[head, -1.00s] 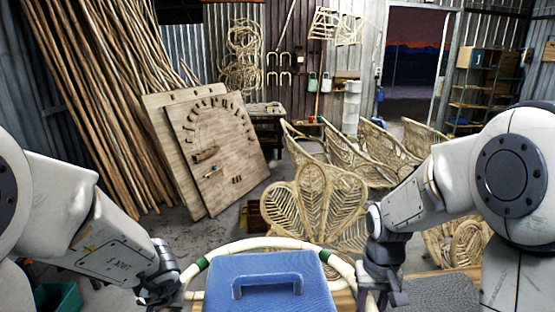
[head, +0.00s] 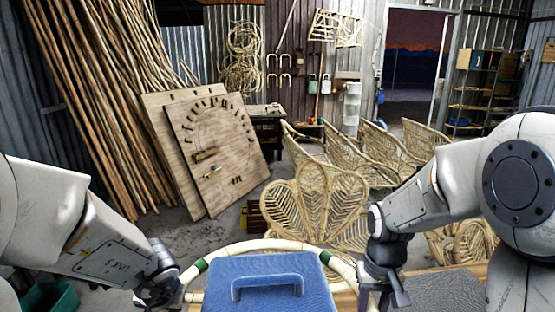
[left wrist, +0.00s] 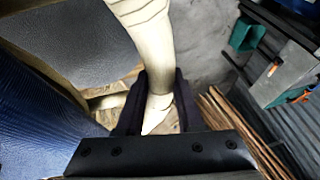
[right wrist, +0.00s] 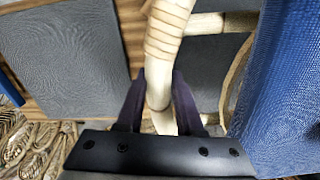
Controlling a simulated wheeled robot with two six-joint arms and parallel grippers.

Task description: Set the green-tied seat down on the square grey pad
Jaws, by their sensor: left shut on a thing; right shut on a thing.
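The seat is a pale rattan hoop (head: 262,243) with green ties (head: 201,265) at its left and right in the head view. My left gripper (head: 160,296) is shut on the hoop's left side; the left wrist view shows the pale cane (left wrist: 158,105) between its fingers. My right gripper (head: 372,298) is shut on the right side, with the cane (right wrist: 158,90) between its fingers in the right wrist view. A grey pad (head: 455,290) lies on the wooden bench at the lower right. The hoop's near part is hidden. I cannot tell whether it touches anything below.
A blue block with a handle (head: 270,262) stands inside the hoop's visible arc. Another grey surface (left wrist: 60,40) shows in the left wrist view. A woven chair back (head: 318,205) stands beyond the bench. A green bin (head: 50,298) is on the floor at left.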

